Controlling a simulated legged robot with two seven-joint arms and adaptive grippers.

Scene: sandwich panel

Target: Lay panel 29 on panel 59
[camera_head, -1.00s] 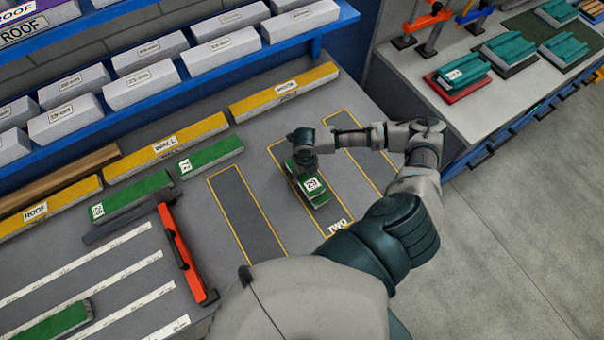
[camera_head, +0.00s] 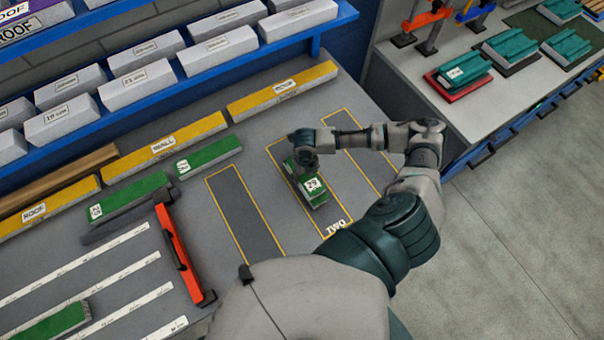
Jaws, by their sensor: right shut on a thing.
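Panel 29 (camera_head: 313,187) is a green-topped block with a white number label, in the middle strip marked TWO. My right gripper (camera_head: 302,165) is over the far end of this panel and shut on it. More green and grey edges show right under panel 29, as if it sits on or just above another panel; I cannot tell whether they touch. No label 59 can be read; any number on a lower panel is hidden. My left gripper is out of view.
An orange-red bar (camera_head: 178,250) lies left of the outlined strips. The left strip (camera_head: 245,215) is empty. A side bench (camera_head: 450,105) holds teal parts.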

